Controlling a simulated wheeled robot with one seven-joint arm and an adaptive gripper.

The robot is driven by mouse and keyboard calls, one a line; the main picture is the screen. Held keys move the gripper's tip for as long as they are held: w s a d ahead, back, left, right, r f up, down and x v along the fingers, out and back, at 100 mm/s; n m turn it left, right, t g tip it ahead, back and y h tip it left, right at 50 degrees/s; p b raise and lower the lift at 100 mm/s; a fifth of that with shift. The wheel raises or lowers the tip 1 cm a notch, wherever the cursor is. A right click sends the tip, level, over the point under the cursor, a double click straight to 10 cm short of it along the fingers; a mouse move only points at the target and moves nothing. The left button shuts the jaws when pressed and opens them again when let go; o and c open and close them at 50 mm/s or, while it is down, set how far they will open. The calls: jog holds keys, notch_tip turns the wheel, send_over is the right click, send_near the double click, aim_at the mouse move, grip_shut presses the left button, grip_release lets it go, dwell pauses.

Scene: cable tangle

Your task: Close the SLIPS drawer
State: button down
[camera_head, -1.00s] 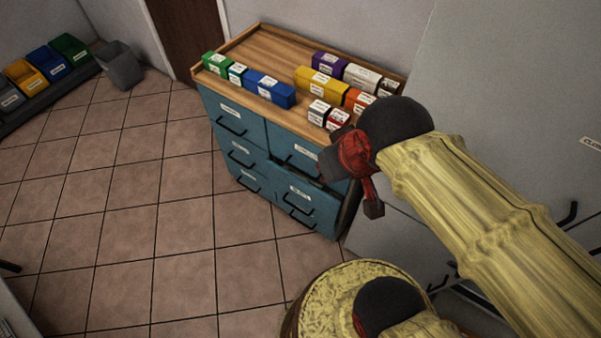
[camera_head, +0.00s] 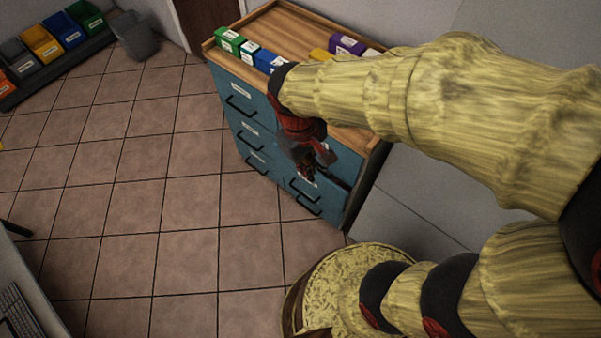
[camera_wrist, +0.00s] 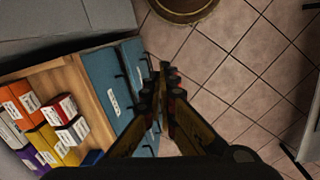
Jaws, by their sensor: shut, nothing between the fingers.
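The teal drawer cabinet (camera_head: 236,92) with a wooden top stands against the wall. A lower right drawer (camera_head: 318,205) with black handles juts out a little below a dark gap; its label is partly hidden and I cannot read SLIPS on it. My gripper (camera_head: 318,165) is shut and empty, in front of the cabinet's right-hand drawers, covering part of them. In the wrist view, my gripper (camera_wrist: 163,72) points along the teal drawer fronts (camera_wrist: 100,80), close beside their black handles. I cannot tell whether it touches the drawer.
Coloured boxes, including a green box (camera_head: 228,40), stand on the cabinet top. Colored bins (camera_head: 42,42) and a grey bin (camera_head: 134,36) stand at the far left. A desk with a keyboard (camera_head: 20,312) is at lower left. The tiled floor (camera_head: 130,190) between is clear.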

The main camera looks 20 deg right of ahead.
jog(key=w+a+f+n+t+h+b, duration=0.1)
jog(key=w+f+n+t+h, duration=0.3)
jog(key=f+n, duration=0.85)
jog(key=w+a+f+n+h, duration=0.2)
jog(key=f+n+h, duration=0.45)
jog(key=f, duration=1.05)
jog(key=w+a+f+n+t+h+b, duration=0.1)
jog(key=w+f+n+t+h, duration=0.2)
jog(key=f+n, duration=1.05)
jog(key=w+a+f+n+t, duration=0.1)
jog(key=w+a+n+t, duration=0.25)
jog(key=w+n, duration=0.25)
jog(key=b+x, duration=0.2)
jog(key=x, duration=1.1)
jog(key=shift+d, duration=0.35)
jog(key=b+x, duration=0.1)
jog(key=x, duration=0.3)
jog(key=shift+w+d+r, duration=0.1)
jog(key=shift+w+d, duration=0.15)
jog(key=shift+w, duration=0.05)
